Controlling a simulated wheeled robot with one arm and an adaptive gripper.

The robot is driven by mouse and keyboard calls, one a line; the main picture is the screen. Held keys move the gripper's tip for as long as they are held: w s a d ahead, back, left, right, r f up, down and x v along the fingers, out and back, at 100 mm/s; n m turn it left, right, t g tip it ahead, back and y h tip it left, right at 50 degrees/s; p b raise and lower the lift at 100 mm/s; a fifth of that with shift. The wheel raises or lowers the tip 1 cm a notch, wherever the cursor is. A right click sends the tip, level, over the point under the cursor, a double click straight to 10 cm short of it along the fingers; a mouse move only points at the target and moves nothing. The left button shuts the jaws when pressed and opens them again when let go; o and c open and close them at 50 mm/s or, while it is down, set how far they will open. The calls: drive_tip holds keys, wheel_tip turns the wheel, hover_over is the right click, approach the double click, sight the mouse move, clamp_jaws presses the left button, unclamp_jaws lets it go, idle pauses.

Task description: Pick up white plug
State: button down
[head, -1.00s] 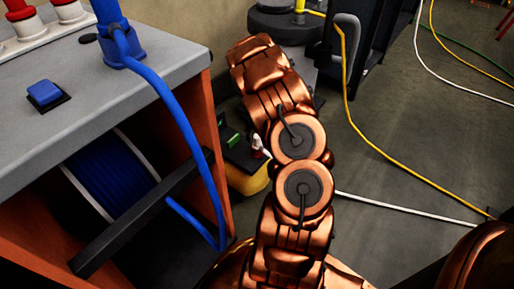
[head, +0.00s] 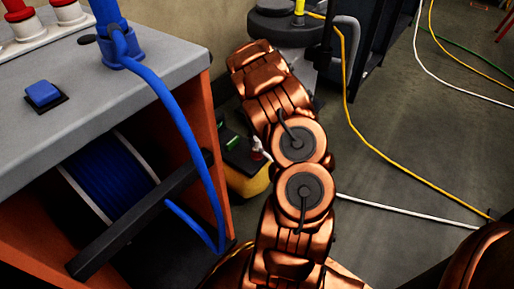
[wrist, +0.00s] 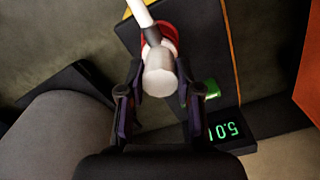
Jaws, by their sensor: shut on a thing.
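The white plug (wrist: 160,74) is in the wrist view, between the two fingers of my gripper (wrist: 159,88), which is shut on it. A white cable (wrist: 139,12) leads away from its far end. A red ring (wrist: 165,31) shows around or behind the plug at that end; I cannot tell whether the plug is seated in it. In the head view my bent copper arm hides my gripper. A small white and red part (head: 260,148) shows beside the arm, over a black and yellow box (head: 246,180).
A green display (wrist: 226,130) and green button (wrist: 212,88) sit close to the right finger. In the head view a grey-topped orange bench (head: 160,62) with blue cable (head: 178,117) stands left. A yellow cable (head: 372,143) and white cable (head: 410,206) cross open floor right.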

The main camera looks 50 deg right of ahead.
drive_tip(key=shift+r, duration=0.5)
drive_tip(key=r+p, duration=0.1)
drive_tip(key=d+r+p, duration=0.1)
drive_tip(key=r, duration=0.1)
drive_tip(key=shift+s, duration=0.2)
drive_tip(key=s+d+r+p, duration=0.2)
drive_tip(key=s+d, duration=0.1)
drive_tip(key=d, duration=0.3)
drive_tip(key=s+d+r+p, duration=0.2)
drive_tip(key=s+d, duration=0.2)
drive_tip(key=d, duration=0.3)
drive_tip(key=shift+p, duration=0.3)
